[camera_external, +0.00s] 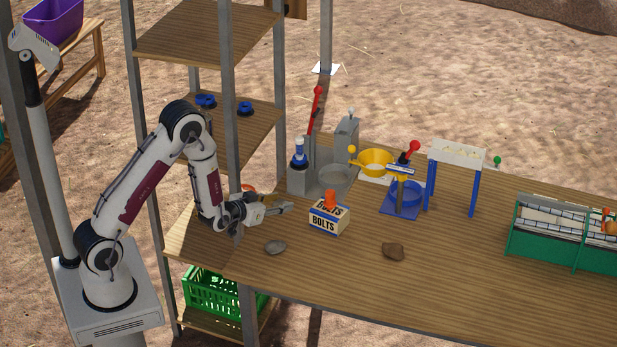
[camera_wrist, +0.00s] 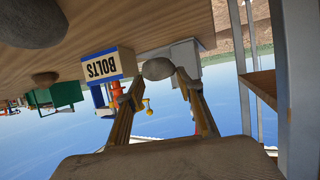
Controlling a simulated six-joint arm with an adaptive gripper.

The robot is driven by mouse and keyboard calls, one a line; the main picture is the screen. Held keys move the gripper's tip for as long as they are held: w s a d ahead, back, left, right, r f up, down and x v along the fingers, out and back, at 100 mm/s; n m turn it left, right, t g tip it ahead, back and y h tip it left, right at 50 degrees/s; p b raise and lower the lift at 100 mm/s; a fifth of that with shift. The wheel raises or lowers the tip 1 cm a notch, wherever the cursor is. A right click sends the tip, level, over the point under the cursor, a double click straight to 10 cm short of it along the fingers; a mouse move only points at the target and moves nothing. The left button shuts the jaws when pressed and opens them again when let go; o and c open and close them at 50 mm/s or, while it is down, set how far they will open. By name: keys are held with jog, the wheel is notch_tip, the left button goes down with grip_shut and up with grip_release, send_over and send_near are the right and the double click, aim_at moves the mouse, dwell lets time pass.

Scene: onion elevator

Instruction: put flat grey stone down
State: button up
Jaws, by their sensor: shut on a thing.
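My gripper (camera_external: 284,207) is above the left end of the wooden table, left of the BOLTS box. It is shut on a flat grey stone (camera_wrist: 158,69), which shows between the two fingertips in the wrist view. In the external view the held stone is small and hard to separate from the fingers. The held stone appears to be off the table; the exact gap is unclear. Another grey stone (camera_external: 276,247) lies on the table in front of my gripper, and also shows in the wrist view (camera_wrist: 35,22).
The BOLTS box (camera_external: 327,219) stands right of my gripper. A brown stone (camera_external: 393,251) lies farther right. A grey machine with a red lever (camera_external: 312,125) stands behind. A blue stand (camera_external: 401,202) and green rack (camera_external: 542,236) are to the right. Table front is mostly clear.

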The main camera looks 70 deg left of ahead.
jog(key=shift+f, duration=0.25)
jog(key=shift+f, duration=1.95)
jog(key=shift+f, duration=0.1)
jog(key=o, duration=1.3)
jog(key=shift+v, duration=3.75)
